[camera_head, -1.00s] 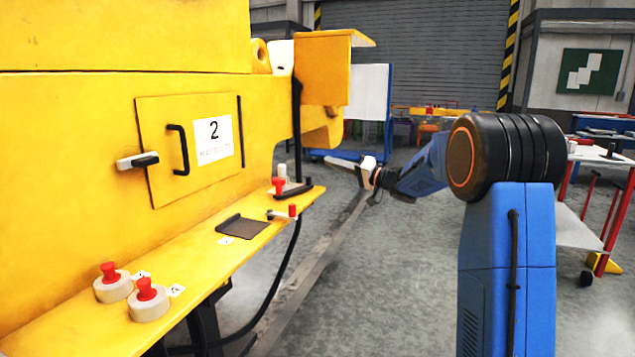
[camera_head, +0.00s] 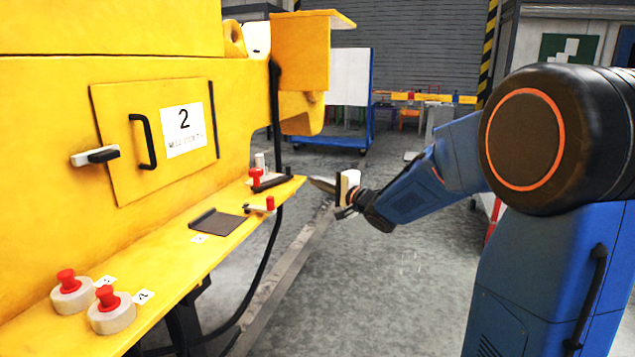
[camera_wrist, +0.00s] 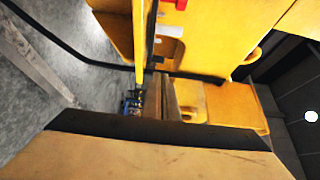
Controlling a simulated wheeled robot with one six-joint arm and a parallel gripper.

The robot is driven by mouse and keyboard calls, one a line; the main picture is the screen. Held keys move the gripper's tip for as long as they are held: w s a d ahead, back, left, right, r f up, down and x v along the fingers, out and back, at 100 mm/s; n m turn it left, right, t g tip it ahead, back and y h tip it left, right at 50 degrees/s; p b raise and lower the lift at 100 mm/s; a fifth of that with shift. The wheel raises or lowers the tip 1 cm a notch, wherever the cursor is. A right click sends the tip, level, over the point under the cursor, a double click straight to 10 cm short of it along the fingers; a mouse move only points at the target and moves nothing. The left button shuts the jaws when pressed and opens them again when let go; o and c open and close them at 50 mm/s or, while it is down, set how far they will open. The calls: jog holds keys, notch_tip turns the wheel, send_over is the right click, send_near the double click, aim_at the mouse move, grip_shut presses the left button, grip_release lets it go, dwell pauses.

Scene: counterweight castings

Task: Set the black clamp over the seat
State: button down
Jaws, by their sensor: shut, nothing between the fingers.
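A black bar-shaped piece (camera_head: 271,183), which looks like the black clamp, lies near the far end of the yellow ledge (camera_head: 165,275), beside a red-knobbed post (camera_head: 255,176). A dark flat plate (camera_head: 222,224) with a raised left edge lies nearer on the ledge; I cannot tell whether it is the seat. My gripper (camera_head: 318,185) is shut and empty, just right of the ledge's far end in the picture and apart from the black piece. In the wrist view, a tan block with a dark edge fills the bottom and hides much.
Two red-topped round buttons (camera_head: 108,310) stand on the near ledge. A yellow panel (camera_head: 150,140) marked 2 has a black handle, with a black-tipped latch (camera_head: 95,156) to its left. A black hose (camera_head: 262,285) hangs below the ledge. The floor to the right is open.

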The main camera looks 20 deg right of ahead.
aim_at(290, 170)
jog(key=x, duration=1.1)
jog(key=shift+w+a, duration=0.1)
jog(key=shift+w, duration=0.05)
jog(key=shift+x, duration=2.65)
jog(key=shift+a, duration=0.15)
